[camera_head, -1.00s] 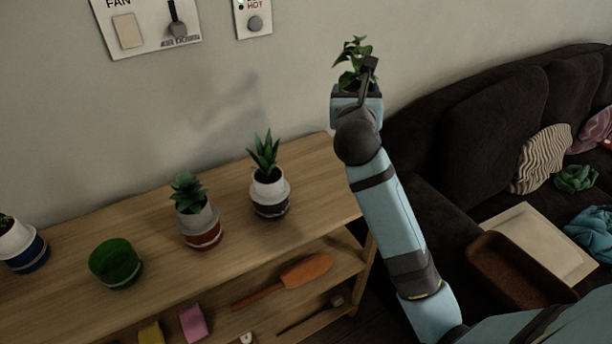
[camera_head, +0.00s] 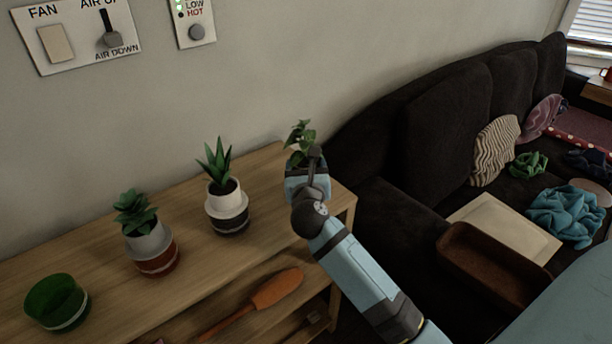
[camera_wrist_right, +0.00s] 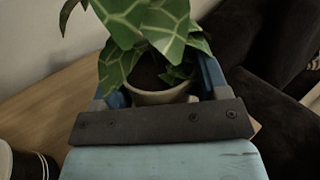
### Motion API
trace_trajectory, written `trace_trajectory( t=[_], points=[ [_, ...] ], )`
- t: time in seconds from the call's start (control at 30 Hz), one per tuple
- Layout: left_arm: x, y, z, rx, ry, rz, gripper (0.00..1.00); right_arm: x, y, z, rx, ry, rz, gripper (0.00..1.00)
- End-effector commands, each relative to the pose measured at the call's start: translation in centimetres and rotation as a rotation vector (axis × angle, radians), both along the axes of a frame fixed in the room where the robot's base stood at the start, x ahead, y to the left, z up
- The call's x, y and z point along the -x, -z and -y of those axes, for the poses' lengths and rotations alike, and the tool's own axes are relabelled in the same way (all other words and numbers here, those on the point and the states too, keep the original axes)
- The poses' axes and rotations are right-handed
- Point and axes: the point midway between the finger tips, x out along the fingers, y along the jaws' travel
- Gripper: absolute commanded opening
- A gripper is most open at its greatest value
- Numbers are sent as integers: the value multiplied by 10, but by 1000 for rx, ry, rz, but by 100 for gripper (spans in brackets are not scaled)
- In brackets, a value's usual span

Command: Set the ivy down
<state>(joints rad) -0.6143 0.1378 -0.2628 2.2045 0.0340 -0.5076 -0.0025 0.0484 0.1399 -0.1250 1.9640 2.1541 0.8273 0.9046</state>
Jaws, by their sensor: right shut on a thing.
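The ivy (camera_head: 300,138) shows in the head view above the right end of the wooden shelf top (camera_head: 262,185), mostly hidden below its leaves by my right gripper (camera_head: 304,165). In the right wrist view its veined leaves (camera_wrist_right: 145,25) rise from a pale pot (camera_wrist_right: 160,96) with dark soil. My right gripper's blue fingers (camera_wrist_right: 158,85) are shut on the pot from both sides. I cannot tell whether the pot's base touches the wood. My left gripper is not in view.
Two potted succulents, one in a dark-based pot (camera_head: 229,205) and one in a red-based pot (camera_head: 150,250), stand left of the ivy. A green bowl (camera_head: 57,303) is further left. A dark sofa (camera_head: 400,150) borders the shelf's right end.

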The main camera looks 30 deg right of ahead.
Motion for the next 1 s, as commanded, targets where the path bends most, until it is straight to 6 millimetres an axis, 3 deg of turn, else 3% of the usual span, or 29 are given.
trace_trajectory(
  t=[0.1,0.3,0.53,0.57,0.63,1.0],
  points=[
    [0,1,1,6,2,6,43,0,13,0,2,0,1,38],
    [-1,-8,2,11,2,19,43,0,13,0,1,-1,3,38],
    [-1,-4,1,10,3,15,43,0,17,0,0,-1,2,38],
    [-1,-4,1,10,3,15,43,0,17,0,0,-1,2,75],
    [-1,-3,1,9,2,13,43,0,16,0,0,-1,2,91],
    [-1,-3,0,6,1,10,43,2,12,-1,0,-1,1,94]
  ],
)
